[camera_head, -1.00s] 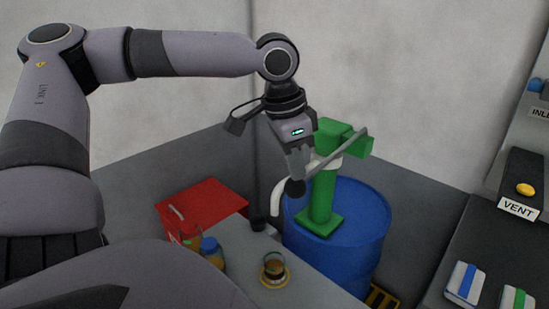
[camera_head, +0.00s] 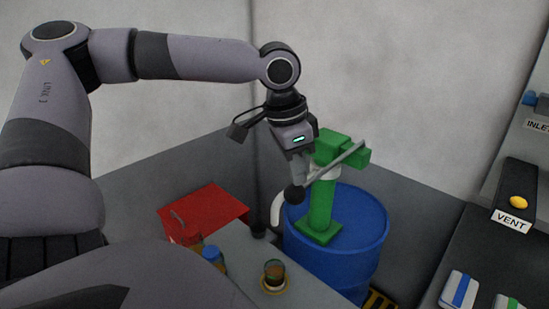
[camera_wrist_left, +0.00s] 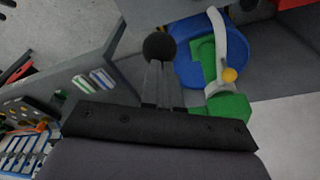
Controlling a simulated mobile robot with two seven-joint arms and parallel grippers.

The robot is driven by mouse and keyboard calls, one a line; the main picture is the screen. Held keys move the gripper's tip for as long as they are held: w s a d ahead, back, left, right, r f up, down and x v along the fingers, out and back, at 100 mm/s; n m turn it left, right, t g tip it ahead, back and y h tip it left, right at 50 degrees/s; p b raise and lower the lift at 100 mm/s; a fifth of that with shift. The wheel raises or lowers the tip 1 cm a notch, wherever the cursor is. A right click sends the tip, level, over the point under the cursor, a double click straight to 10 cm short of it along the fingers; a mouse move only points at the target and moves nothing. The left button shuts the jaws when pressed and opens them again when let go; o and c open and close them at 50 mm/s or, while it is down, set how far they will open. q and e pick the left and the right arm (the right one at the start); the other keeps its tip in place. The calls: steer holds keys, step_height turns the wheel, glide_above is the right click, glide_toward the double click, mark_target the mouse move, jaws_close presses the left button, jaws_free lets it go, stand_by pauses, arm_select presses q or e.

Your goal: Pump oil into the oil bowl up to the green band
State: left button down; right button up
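A green hand pump (camera_head: 322,205) stands on a blue drum (camera_head: 360,230), with a grey lever (camera_head: 335,165) ending in a black ball knob. My left gripper (camera_head: 295,185) is at the knob (camera_head: 294,194). In the left wrist view, its fingers (camera_wrist_left: 160,78) reach the black knob (camera_wrist_left: 158,46) and appear closed on it. The white spout (camera_head: 277,207) curves down left of the pump. The oil bowl (camera_head: 275,268), a small glass with amber-brown oil, stands on a yellowish ring on the grey bench. I cannot make out the green band. My right gripper is out of view.
A red box (camera_head: 205,208) and a blue-capped jar (camera_head: 212,257) stand left of the bowl. A wall corner is behind the drum. At right are a panel with a yellow VENT button (camera_head: 518,202) and blue- and green-striped blocks (camera_head: 458,290).

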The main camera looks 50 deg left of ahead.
arm_select(q)
step_height(320, 180, up, 15)
steer(key=w, duration=0.1)
steer(key=shift+w, duration=0.3)
stand_by(0.6)
steer(key=shift+a+f, duration=0.15)
stand_by(0.4)
